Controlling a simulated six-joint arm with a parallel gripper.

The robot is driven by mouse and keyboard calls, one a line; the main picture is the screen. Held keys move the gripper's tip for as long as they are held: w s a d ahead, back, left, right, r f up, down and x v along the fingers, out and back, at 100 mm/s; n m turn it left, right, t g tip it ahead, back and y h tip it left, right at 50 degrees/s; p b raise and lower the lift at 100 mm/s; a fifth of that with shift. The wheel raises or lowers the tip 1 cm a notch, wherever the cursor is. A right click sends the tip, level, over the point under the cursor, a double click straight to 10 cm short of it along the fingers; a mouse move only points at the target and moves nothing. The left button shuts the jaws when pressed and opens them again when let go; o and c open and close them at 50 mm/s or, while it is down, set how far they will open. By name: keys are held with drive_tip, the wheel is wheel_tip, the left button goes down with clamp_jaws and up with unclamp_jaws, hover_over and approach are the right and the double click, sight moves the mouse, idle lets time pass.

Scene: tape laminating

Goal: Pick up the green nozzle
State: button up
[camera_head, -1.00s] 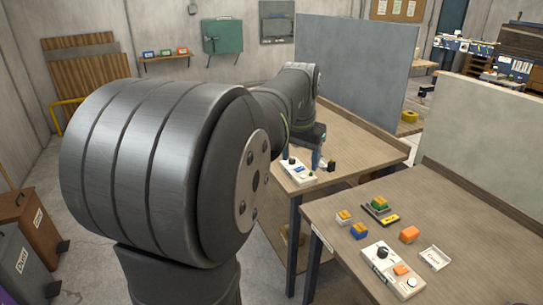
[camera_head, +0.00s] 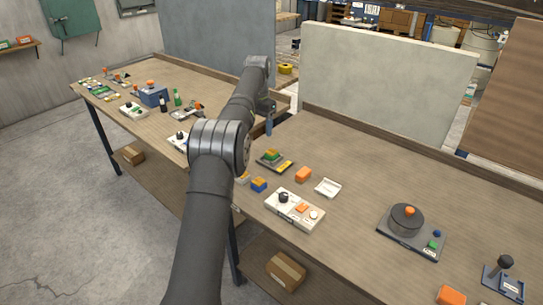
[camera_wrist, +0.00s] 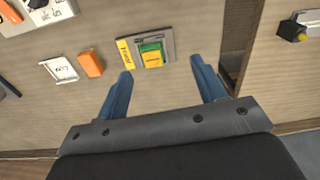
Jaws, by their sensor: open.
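A small upright green piece (camera_head: 177,98), which looks like the green nozzle, stands on the left table beside a dark upright piece. It is small, and I cannot make out its shape. My gripper (camera_wrist: 160,68) is open and empty, with its two blue fingers spread. It also shows in the head view (camera_head: 268,126), near the gap between the two tables and well to the right of the green piece. The wrist view shows no green nozzle, only a green-and-yellow block (camera_wrist: 152,52) on a grey plate beyond the fingertips.
The right table (camera_head: 350,165) holds an orange block (camera_head: 303,174), a white tray (camera_head: 327,188), a white control box (camera_head: 295,210) and a dark round device (camera_head: 406,218). A blue box (camera_head: 153,95) stands left of the green piece. Upright panels rise behind both tables.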

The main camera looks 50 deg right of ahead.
hover_over(270, 152)
drive_tip(key=shift+m, duration=0.4)
wheel_tip(270, 152, down, 4)
drive_tip(key=shift+s+f, duration=0.15)
drive_tip(key=shift+f, duration=3.7)
drive_tip(key=c, duration=1.2)
